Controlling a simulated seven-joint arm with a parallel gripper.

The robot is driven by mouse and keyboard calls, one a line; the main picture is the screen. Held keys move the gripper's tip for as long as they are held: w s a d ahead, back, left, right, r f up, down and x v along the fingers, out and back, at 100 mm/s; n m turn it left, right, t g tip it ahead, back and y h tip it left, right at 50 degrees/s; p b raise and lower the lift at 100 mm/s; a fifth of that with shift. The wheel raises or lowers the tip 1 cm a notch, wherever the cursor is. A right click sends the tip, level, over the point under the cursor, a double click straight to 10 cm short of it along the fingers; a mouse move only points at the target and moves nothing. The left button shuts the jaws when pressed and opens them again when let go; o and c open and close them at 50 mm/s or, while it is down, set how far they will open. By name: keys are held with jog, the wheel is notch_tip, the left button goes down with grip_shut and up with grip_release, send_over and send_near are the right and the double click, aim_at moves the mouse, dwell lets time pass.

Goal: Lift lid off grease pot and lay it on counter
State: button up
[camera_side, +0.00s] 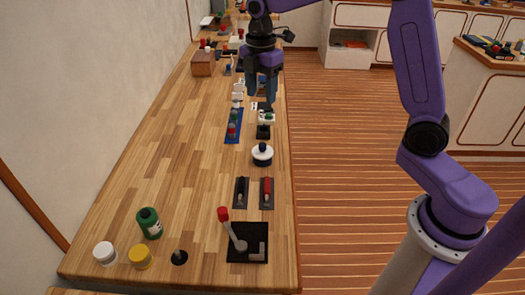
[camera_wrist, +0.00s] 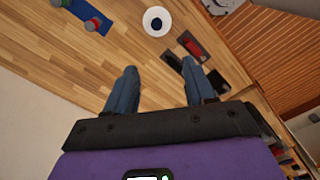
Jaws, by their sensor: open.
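The grease pot (camera_side: 262,159) looks like a small dark round pot with a white lid (camera_side: 262,150) and a dark knob on top. The lid sits on the pot, near the counter's right edge. In the wrist view the lid (camera_wrist: 149,27) shows from above as a white disc with a dark centre, near the top edge. My gripper (camera_side: 262,97) is above the counter, farther back than the pot in the side view. Its blue fingers are apart and empty in the wrist view (camera_wrist: 162,72), with the lid beyond them. The wooden counter (camera_side: 180,145) runs lengthwise.
A blue tray (camera_side: 228,137) with coloured pieces and a small stand (camera_side: 264,132) are behind the pot. Two dark holders (camera_side: 242,192) (camera_side: 267,203) and a red-knobbed lever (camera_side: 224,215) are nearer. A green jar (camera_side: 149,222) is front left. The counter's left middle is clear.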

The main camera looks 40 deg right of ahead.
send_over(262, 145)
jog(key=f, duration=1.2)
jog(key=shift+a+f, duration=0.1)
jog(key=shift+a, duration=0.1)
jog(key=shift+d+f, duration=0.15)
jog(key=shift+f, duration=2.5)
grip_shut()
